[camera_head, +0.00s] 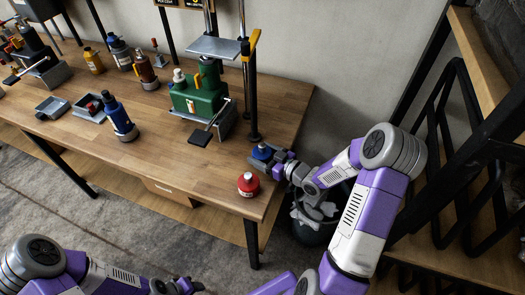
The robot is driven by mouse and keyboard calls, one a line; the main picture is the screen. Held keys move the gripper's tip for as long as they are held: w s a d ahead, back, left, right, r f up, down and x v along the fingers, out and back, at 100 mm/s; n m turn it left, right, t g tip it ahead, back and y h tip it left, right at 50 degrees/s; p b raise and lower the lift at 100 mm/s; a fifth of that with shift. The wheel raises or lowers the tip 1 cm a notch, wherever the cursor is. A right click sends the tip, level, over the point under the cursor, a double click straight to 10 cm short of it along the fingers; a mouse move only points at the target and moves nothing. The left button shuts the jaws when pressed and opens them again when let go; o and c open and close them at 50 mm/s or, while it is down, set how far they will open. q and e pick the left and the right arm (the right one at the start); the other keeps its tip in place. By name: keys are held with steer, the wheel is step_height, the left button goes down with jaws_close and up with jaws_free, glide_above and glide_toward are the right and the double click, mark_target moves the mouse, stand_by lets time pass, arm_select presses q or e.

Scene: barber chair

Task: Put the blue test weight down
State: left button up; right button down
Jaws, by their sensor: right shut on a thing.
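The blue test weight (262,152) is at the right end of the wooden workbench (210,205), near the foot of a black post. My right gripper (268,157) reaches in from the right and is shut on it. The fingers hide part of the weight. I cannot tell whether its base touches the bench top. My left gripper (180,287) is low at the bottom edge, in front of the bench and away from the weight. Its fingers are too small and dark to tell open from shut.
A red weight (248,185) stands close by, nearer the front edge. A bin (309,230) is below the bench's right end.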

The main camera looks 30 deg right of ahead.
steer(key=shift+w+r, duration=0.1)
steer(key=shift+r, duration=0.15)
steer(key=shift+f, duration=0.15)
jaws_free()
steer(key=shift+f, duration=0.1)
steer(key=shift+r, duration=0.25)
steer(key=p+v, duration=0.1)
steer(key=v, duration=1.1)
steer(key=shift+p, duration=0.3)
steer(key=shift+a+f, duration=0.1)
